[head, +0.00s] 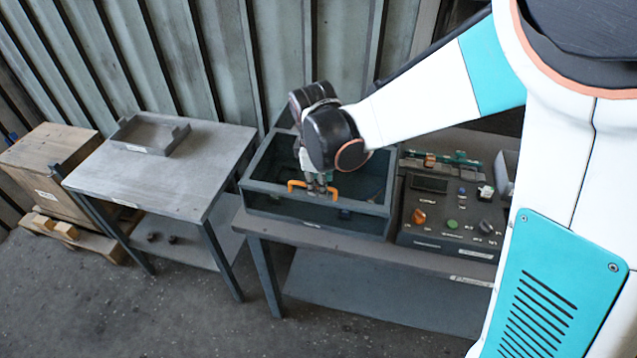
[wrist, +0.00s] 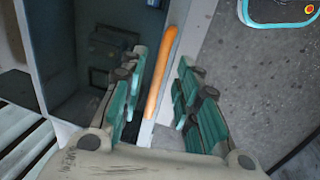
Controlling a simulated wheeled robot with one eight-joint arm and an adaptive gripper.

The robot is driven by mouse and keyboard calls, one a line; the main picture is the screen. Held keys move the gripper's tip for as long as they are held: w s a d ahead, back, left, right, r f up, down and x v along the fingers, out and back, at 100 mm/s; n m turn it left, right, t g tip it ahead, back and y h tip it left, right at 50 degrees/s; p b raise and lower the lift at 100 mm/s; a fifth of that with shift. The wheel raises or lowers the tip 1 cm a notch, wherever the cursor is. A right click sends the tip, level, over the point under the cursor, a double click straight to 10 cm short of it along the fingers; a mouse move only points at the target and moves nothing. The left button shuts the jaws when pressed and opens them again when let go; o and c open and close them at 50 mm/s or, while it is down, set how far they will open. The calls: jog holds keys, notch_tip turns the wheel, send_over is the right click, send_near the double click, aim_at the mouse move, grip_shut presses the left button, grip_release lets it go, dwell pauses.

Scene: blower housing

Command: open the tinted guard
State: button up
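The tinted guard (head: 282,207) is a dark see-through panel in the grey frame of a box-like housing (head: 372,209) on the right-hand bench. Its orange handle (head: 343,213) is along the front edge. My gripper (head: 318,190) is over the handle, pointing down. In the wrist view the orange handle (wrist: 161,75) runs between the two teal-padded fingers of my gripper (wrist: 160,95). The fingers are apart. My arm hides part of the housing's back.
A control panel (head: 450,215) with knobs and buttons stands right of the housing. A grey table (head: 165,175) at the left holds a shallow tray (head: 150,135). A wooden crate (head: 45,165) stands far left. A corrugated wall is behind. The floor in front is clear.

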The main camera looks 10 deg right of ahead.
jog(key=shift+f, duration=0.25)
grip_shut()
jog(key=shift+w, duration=0.1)
jog(key=w+d, duration=0.2)
jog(key=w, duration=0.5)
jog(key=w+d, duration=0.3)
jog(key=w, duration=0.4)
jog(key=w+d+b, duration=0.1)
jog(key=w+d, duration=0.2)
jog(key=w, duration=0.5)
grip_release()
jog(key=shift+r, duration=0.15)
